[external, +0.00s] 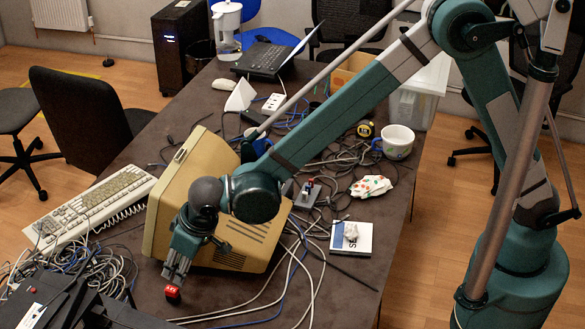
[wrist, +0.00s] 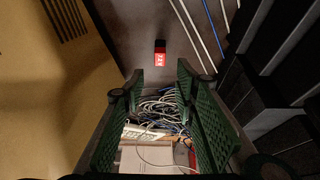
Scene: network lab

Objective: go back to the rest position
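My gripper (external: 174,272) hangs low over the near left part of the dark table (external: 330,288), in front of the beige monitor (external: 165,222). In the wrist view, its two green-padded fingers (wrist: 157,84) stand apart with nothing held between them. A small red and black block (external: 172,292) with white marks lies on the table close to the fingertips. In the wrist view the block (wrist: 160,58) shows just past the fingertips, outside the gap. My arm reaches across the table from its base at the right.
The beige monitor casing (wrist: 50,90) is close beside my gripper. A keyboard (external: 95,205) and tangled cables (external: 85,265) lie to the left. A white mug (external: 398,142), a small white box (external: 351,238) and more cables lie under or beside my arm. A dark rack unit (external: 75,305) is at the lower left.

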